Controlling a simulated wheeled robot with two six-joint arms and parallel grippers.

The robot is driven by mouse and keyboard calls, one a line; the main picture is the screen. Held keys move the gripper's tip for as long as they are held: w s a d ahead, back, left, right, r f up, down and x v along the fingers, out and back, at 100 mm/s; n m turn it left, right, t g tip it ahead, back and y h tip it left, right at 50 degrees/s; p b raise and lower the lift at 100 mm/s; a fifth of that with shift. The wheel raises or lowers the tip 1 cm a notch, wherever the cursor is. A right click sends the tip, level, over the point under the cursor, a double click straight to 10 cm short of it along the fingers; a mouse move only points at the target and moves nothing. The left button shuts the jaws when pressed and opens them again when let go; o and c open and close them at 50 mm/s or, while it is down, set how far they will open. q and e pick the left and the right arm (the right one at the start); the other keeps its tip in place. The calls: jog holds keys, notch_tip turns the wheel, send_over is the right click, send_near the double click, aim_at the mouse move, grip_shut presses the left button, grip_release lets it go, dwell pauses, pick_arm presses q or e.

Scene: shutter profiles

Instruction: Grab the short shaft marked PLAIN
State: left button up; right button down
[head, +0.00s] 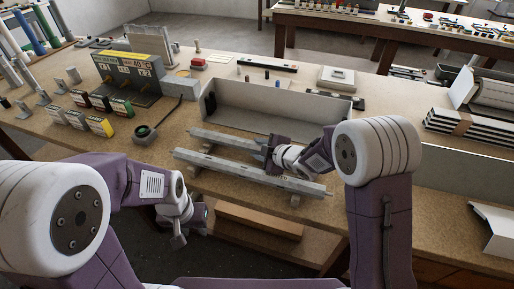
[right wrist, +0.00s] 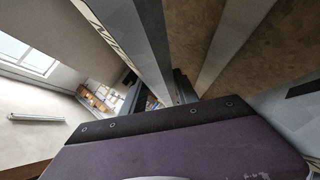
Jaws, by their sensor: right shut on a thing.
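Two long grey bars lie side by side near the front of the bench in the head view, a rear bar (head: 225,138) and a front bar (head: 225,166). My right gripper (head: 272,156) is at the right part of the rear bar and is shut on it. The right wrist view shows a grey bar (right wrist: 153,45) running up from the jaws, with dark marks I cannot read on a face beside it. I cannot tell which piece is marked PLAIN. My left gripper (head: 182,230) hangs in front of the bench edge, away from the bars; its jaw opening is unclear.
A long open grey tray (head: 285,121) stands just behind the bars. A sign block (head: 128,75) and several small labelled boxes (head: 100,126) are at the left, with a round black-and-green item (head: 143,132) nearby. Stacked white profiles (head: 468,128) lie at the right.

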notch_tip(320, 180, up, 10)
jog(key=p, duration=0.4)
jog(key=shift+w, duration=0.1)
notch_tip(320, 180, up, 18)
jog(key=p, duration=1.2)
send_over(259, 146)
jog(key=shift+a, duration=0.1)
